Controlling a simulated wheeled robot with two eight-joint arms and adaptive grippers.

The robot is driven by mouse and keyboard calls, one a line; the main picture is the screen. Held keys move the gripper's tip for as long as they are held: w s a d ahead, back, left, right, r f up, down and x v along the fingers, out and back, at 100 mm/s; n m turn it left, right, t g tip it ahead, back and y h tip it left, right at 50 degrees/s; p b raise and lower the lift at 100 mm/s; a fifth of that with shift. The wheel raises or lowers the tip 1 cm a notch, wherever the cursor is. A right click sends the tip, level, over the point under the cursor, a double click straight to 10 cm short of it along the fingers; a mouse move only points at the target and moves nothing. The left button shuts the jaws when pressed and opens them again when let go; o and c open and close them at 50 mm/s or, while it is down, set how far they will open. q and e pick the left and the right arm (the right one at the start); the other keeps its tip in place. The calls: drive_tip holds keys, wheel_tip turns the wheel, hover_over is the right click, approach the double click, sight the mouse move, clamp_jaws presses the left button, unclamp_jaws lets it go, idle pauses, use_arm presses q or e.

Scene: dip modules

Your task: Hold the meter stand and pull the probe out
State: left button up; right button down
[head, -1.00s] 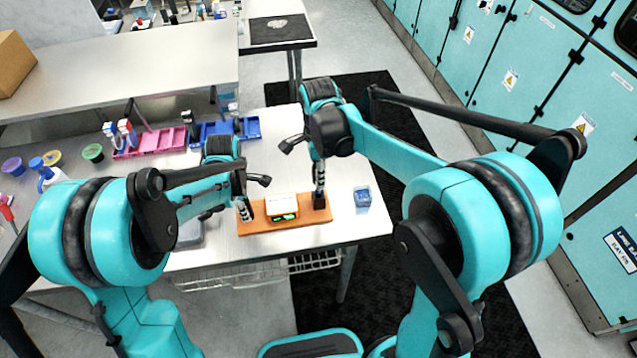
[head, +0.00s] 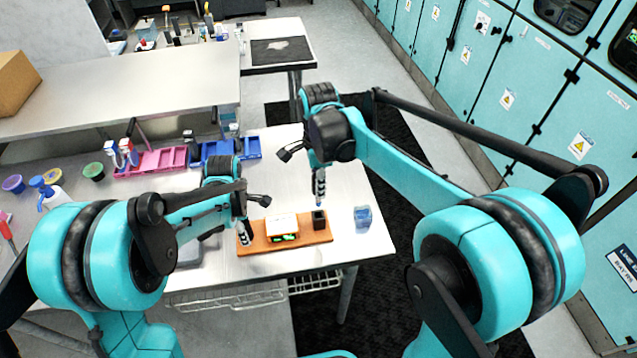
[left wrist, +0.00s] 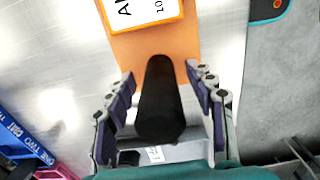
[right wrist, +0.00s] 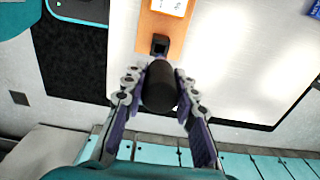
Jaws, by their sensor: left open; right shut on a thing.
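The meter stand (head: 285,242) is an orange board on the table with a white meter (head: 282,226) in its middle. A square black socket (head: 320,220) stands at its right end, and a black post (left wrist: 162,100) rises at its left end. My left gripper (head: 245,235) is open, its fingers on both sides of the post. My right gripper (head: 319,190) is shut on the dark cylindrical probe (right wrist: 160,88) above the socket. In the right wrist view the socket (right wrist: 160,44) shows beyond the probe. The probe's lower end is hard to make out.
A small blue box (head: 363,217) stands right of the board. Pink (head: 163,160) and blue (head: 218,152) bins, cups and bottles line the table's back left. A grey device (head: 190,253) lies left of the board, partly behind my left arm.

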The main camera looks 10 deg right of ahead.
use_arm(q)
drive_tip(key=shift+r, duration=0.1)
use_arm(e)
drive_tip(key=shift+r, duration=0.1)
use_arm(q)
drive_tip(key=shift+r+p, duration=2.5)
drive_tip(key=shift+r, duration=1.15)
use_arm(e)
drive_tip(key=shift+r, duration=2.4)
drive_tip(key=shift+r+p, duration=3)
use_arm(q)
wheel_tip(320, 180, up, 9)
